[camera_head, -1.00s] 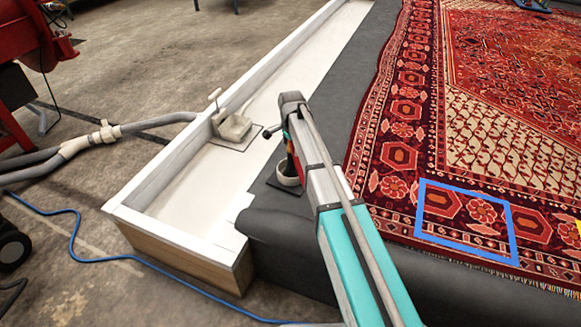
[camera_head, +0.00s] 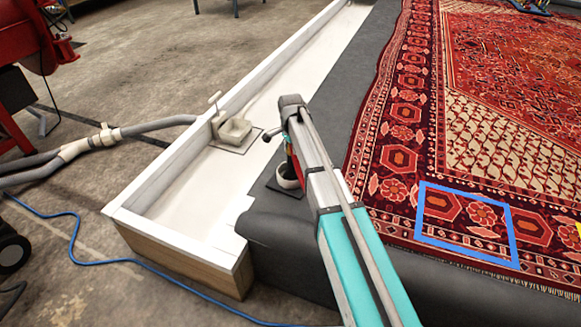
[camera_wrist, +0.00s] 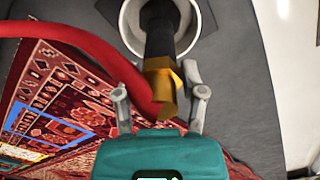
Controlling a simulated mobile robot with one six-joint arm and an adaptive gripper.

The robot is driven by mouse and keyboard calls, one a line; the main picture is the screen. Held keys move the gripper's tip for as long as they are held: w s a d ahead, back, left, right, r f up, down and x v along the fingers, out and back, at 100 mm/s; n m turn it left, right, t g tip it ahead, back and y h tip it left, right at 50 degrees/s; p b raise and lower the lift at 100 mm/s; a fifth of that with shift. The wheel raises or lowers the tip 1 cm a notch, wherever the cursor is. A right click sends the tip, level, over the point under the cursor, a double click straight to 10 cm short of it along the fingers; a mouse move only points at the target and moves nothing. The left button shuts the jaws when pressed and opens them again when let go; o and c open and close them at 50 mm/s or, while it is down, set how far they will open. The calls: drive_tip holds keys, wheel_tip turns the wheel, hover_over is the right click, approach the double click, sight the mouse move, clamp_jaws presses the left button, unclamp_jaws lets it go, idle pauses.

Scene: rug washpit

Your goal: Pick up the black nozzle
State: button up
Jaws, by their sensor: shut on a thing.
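The black nozzle (camera_wrist: 160,32) stands in a white round holder (camera_wrist: 130,30) in the wrist view. A brass fitting (camera_wrist: 162,82) is at its near end, and a red hose (camera_wrist: 95,48) runs from it to the left. My gripper (camera_wrist: 160,98) has one finger on each side of the fitting and is shut on the nozzle there. The nozzle's far end is hidden inside the holder. In the head view the holder (camera_head: 289,178) shows beside my arm, on a dark pad, and my arm largely hides the gripper and nozzle.
A white trough (camera_head: 185,190) with a raised rim runs along the left, with a beige drain fitting (camera_head: 235,130) in it. A red patterned rug (camera_head: 400,160) with a blue square outline (camera_head: 510,228) lies on the right. Grey hoses (camera_head: 150,126) and a blue cable (camera_head: 130,265) cross the floor.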

drive_tip(key=shift+c, duration=0.7)
drive_tip(key=shift+r, duration=0.15)
wheel_tip(320, 180, up, 3)
drive_tip(key=p, duration=0.3)
drive_tip(key=s+d+r+p, duration=0.2)
drive_tip(key=s+r+p, duration=0.3)
drive_tip(key=s, duration=0.1)
drive_tip(key=s+d+r+p, duration=0.3)
drive_tip(key=s+r+p, duration=0.1)
drive_tip(key=s+p, duration=0.1)
drive_tip(key=shift+s+d+r, duration=0.35)
drive_tip(key=shift+s, duration=0.55)
drive_tip(key=shift+r, duration=0.1)
